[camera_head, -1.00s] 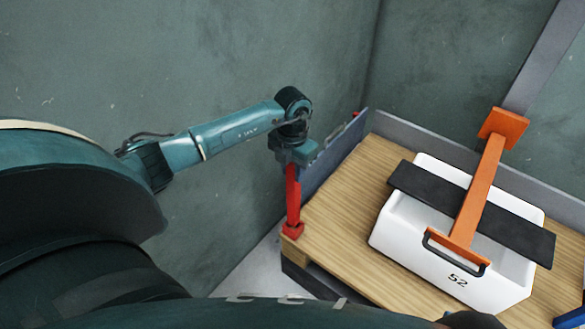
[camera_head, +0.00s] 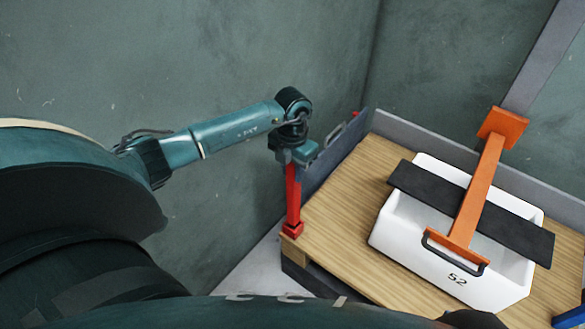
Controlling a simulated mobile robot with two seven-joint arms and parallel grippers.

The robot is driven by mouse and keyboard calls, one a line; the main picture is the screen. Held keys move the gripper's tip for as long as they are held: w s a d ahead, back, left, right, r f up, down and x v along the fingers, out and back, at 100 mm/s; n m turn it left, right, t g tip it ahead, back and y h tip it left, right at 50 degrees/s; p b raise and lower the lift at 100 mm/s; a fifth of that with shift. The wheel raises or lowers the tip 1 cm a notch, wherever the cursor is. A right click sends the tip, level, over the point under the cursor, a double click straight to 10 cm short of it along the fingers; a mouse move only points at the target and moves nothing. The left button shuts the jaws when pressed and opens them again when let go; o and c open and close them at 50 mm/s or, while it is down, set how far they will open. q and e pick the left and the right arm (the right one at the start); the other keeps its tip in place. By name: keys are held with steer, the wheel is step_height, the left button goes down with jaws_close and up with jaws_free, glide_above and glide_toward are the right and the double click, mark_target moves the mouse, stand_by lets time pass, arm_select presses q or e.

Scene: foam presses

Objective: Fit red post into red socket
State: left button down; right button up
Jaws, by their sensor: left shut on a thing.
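The red post (camera_head: 293,192) stands close to upright at the near left corner of the wooden table. My left gripper (camera_head: 292,160) is shut on its upper part, pointing down from the wrist. The red socket (camera_head: 292,230) is a small red block at the table corner. The post's lower end is at the socket; I cannot tell whether it is inside or just above it. My right gripper is not in view.
A white box (camera_head: 400,240) marked 52 stands on the wooden table (camera_head: 345,205), with a black bar (camera_head: 520,229) and an orange press arm (camera_head: 480,185) over it. A grey-blue panel (camera_head: 335,160) runs along the left edge, close to my left gripper.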

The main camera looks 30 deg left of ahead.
mark_target(293, 180)
arm_select(q)
steer(key=shift+f+b, duration=2.15)
steer(key=shift+f, duration=0.9)
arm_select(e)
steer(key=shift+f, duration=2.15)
arm_select(q)
steer(key=c, duration=1.1)
jaws_free()
steer(key=shift+o, duration=0.2)
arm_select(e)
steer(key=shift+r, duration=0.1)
arm_select(q)
steer(key=shift+w+r+p, duration=0.1)
steer(key=shift+r+p, duration=0.25)
steer(key=shift+r, duration=0.5)
step_height(293, 180, up, 10)
steer(key=shift+r+p, duration=0.2)
steer(key=shift+p, duration=0.9)
steer(key=shift+r, duration=0.6)
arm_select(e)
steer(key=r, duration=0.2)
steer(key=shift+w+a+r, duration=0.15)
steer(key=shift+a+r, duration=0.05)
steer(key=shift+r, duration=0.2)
